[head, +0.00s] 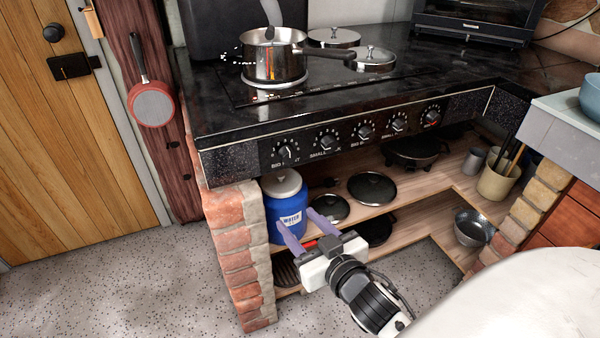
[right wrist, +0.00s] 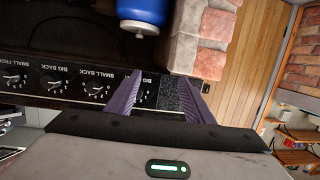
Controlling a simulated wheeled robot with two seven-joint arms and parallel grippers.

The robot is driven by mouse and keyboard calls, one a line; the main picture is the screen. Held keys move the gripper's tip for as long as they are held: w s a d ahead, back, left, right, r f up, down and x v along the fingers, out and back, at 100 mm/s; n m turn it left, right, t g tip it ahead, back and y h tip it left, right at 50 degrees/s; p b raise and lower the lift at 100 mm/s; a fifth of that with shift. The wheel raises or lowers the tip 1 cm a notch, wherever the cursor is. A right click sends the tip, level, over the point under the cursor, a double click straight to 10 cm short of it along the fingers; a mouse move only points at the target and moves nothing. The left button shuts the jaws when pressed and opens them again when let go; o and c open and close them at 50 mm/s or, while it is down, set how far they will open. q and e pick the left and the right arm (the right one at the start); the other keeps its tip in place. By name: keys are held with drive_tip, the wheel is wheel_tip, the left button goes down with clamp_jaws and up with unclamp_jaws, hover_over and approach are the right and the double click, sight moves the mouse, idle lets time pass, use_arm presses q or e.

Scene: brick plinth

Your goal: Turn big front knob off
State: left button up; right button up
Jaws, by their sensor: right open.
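The big front knob (head: 284,153) is the leftmost dial on the black stove's front panel. Its pointer angle is too small to read surely. In the right wrist view this knob (right wrist: 147,93) is partly hidden by the left finger. My right gripper (head: 299,221) is open and empty, below the knob and in front of the blue container, apart from the panel. In the right wrist view its purple fingers (right wrist: 163,84) stand apart, with the panel's end beyond them. My left gripper is not in view.
A steel pot (head: 272,62) stands on the hob above the knobs. Several other dials (head: 363,132) run to the right. A blue container (head: 286,210) and pans fill the shelf (head: 405,190) below. A brick pillar (head: 238,255) stands left; the floor (head: 130,280) there is clear.

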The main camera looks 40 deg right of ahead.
sight(290, 157)
drive_tip(key=w+d+r+m+t+h, duration=0.1)
drive_tip(key=w+d+r+t+h, duration=0.2)
drive_tip(key=r, duration=0.4)
drive_tip(key=shift+g+y, duration=0.3)
drive_tip(key=shift+y, duration=0.3)
drive_tip(key=x, duration=0.3)
drive_tip(key=d+x, duration=0.1)
drive_tip(key=x, duration=0.5)
drive_tip(key=shift+d+f+b, duration=0.2)
drive_tip(key=shift+f+b, duration=0.1)
drive_tip(key=shift+b, duration=0.05)
drive_tip(key=c, duration=1)
